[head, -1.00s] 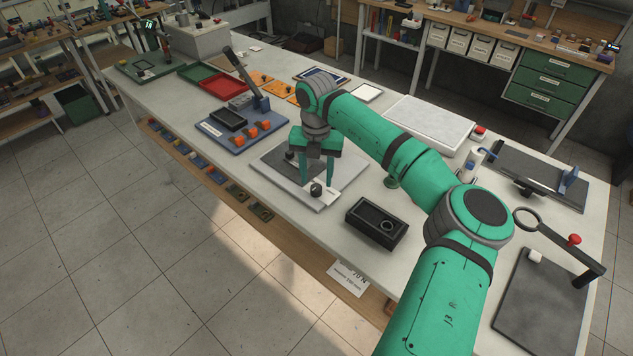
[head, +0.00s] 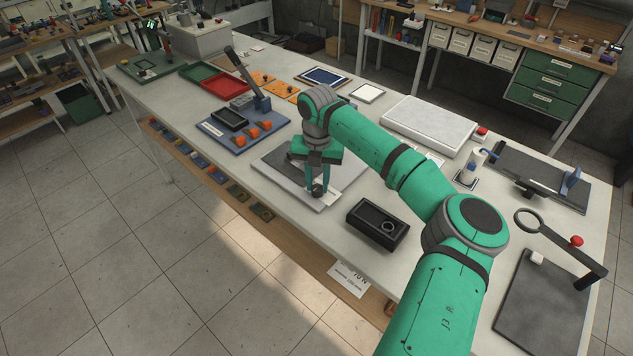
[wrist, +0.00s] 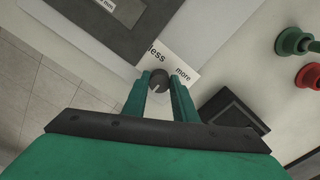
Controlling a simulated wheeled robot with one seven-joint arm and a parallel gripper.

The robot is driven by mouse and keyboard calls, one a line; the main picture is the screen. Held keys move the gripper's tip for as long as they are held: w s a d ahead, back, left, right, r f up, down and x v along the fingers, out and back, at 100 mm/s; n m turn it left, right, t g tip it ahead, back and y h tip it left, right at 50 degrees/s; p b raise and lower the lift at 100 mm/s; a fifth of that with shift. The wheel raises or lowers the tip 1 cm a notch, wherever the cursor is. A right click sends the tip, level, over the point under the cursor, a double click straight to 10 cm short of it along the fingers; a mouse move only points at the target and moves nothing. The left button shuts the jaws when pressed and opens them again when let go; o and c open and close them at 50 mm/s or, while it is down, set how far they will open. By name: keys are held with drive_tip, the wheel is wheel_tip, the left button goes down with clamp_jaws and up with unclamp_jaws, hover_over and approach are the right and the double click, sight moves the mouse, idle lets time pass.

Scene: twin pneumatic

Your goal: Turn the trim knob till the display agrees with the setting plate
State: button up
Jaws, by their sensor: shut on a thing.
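The dark round trim knob (head: 317,189) sits at the front corner of a light base plate (head: 345,178), on a white strip. In the wrist view the knob (wrist: 159,77) stands between the strip's words "less" and "more" (wrist: 183,75). My gripper (head: 317,184) is shut on the knob, with one green finger on each side; the wrist view shows the same grip (wrist: 160,84). A white plate (head: 350,278) reading "70 N" hangs at the table's front edge. I cannot make out a display reading; a dark grey panel (wrist: 65,25) lies beside the strip.
A black box with a round ring (head: 378,222) stands right of the knob. A blue tray with orange pieces (head: 240,130) lies behind and left. A large white block (head: 430,123) and a red button (head: 481,133) are at the back right.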

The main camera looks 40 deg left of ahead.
drive_tip(key=shift+s, duration=0.1)
drive_tip(key=shift+d+n, duration=0.1)
drive_tip(key=shift+n, duration=0.7)
drive_tip(key=n, duration=0.4)
drive_tip(key=shift+s, duration=0.15)
drive_tip(key=n, duration=0.6)
drive_tip(key=shift+n, duration=0.3)
drive_tip(key=n, duration=1.1)
drive_tip(key=shift+s, duration=0.1)
